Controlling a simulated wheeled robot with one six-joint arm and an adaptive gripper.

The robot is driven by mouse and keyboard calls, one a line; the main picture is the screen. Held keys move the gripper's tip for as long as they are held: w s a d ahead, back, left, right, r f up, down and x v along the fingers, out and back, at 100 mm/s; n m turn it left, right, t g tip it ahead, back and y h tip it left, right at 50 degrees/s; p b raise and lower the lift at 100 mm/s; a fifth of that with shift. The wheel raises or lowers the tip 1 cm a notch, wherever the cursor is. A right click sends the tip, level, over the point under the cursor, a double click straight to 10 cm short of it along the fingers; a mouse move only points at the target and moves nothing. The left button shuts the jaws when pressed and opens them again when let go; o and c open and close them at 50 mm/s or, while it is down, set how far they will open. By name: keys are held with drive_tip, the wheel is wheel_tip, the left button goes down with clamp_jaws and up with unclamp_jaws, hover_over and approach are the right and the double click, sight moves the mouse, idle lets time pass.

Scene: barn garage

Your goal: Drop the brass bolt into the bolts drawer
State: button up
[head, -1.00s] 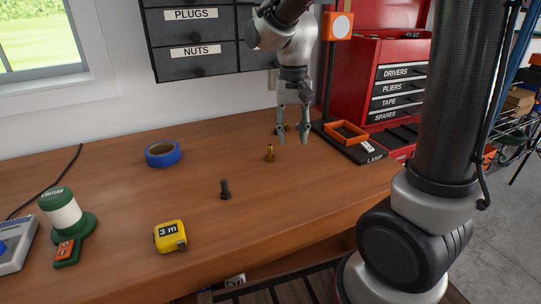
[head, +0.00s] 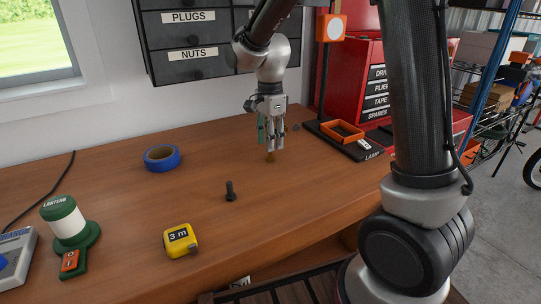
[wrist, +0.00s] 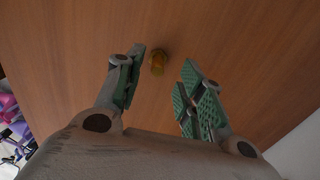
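The brass bolt (head: 270,157) stands on the wooden bench, partly hidden behind my gripper in the head view. In the wrist view the bolt (wrist: 157,62) shows just beyond the fingertips, roughly between their lines. My gripper (head: 272,143) points down over the bolt. Its two green-padded fingers (wrist: 163,68) are apart, with nothing held between them. Wall drawers hang behind the bench, labelled PLUGS (head: 190,17) and NUTS (head: 192,53). No label reading BOLTS shows; my arm covers part of the drawer unit.
A dark bolt (head: 230,191) stands nearer the front. Blue tape (head: 162,158), a yellow tape measure (head: 180,240) and a green lantern (head: 68,223) lie leftward. An orange tray (head: 342,133) and red tool chest (head: 350,75) are at right.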

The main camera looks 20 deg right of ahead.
sight(271, 158)
wheel_tip(271, 158, down, 4)
drive_tip(key=shift+s+r, duration=0.1)
drive_tip(key=shift+s, duration=0.05)
clamp_jaws()
idle(0.3)
